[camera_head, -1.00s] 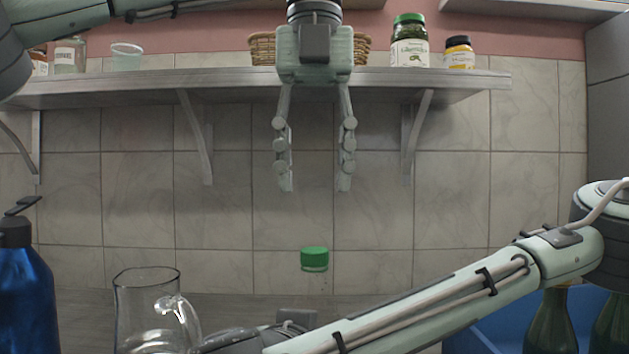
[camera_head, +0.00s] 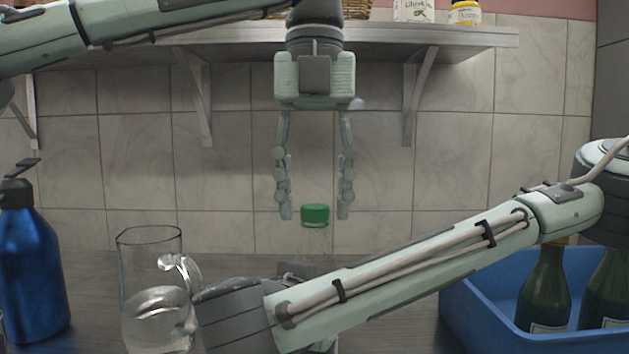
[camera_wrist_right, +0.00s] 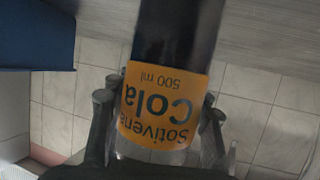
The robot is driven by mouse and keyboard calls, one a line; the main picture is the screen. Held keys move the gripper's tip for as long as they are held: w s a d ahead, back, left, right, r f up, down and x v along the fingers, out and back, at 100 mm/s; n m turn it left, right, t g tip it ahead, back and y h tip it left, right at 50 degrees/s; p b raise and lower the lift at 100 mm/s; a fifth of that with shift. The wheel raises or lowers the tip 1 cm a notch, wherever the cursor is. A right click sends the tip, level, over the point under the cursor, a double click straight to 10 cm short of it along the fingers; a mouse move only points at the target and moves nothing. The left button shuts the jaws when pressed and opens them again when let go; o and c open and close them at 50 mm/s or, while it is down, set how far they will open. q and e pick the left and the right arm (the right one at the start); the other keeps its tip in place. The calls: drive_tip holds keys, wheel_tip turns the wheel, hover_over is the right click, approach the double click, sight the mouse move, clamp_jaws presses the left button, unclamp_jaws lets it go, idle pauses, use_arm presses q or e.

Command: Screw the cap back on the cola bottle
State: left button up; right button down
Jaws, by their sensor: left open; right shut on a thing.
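The green cap (camera_head: 315,216) shows in the head view atop a faint clear neck. I cannot tell how tightly it sits. My left gripper (camera_head: 315,213) points down, its open fingers on either side of the cap with a gap at each side. The cola bottle (camera_wrist_right: 160,108), with an orange label and dark drink, fills the middle of the right wrist view. My right gripper (camera_wrist_right: 158,120) is shut around it at the label. In the head view my right arm hides most of the bottle and the right gripper.
A glass jug (camera_head: 152,290) stands left of my right arm, and a blue flask (camera_head: 32,265) is at far left. A blue crate (camera_head: 480,315) with green bottles (camera_head: 545,290) is at right. A wall shelf (camera_head: 230,45) runs behind the left gripper.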

use_arm(q)
drive_tip(key=shift+c, duration=0.6)
clamp_jaws()
drive_tip(key=m, duration=0.6)
drive_tip(key=shift+m, duration=0.3)
drive_tip(key=m, duration=0.8)
drive_tip(key=shift+o, duration=1.3)
unclamp_jaws()
drive_tip(key=shift+r, duration=0.1)
wheel_tip(320, 180, up, 12)
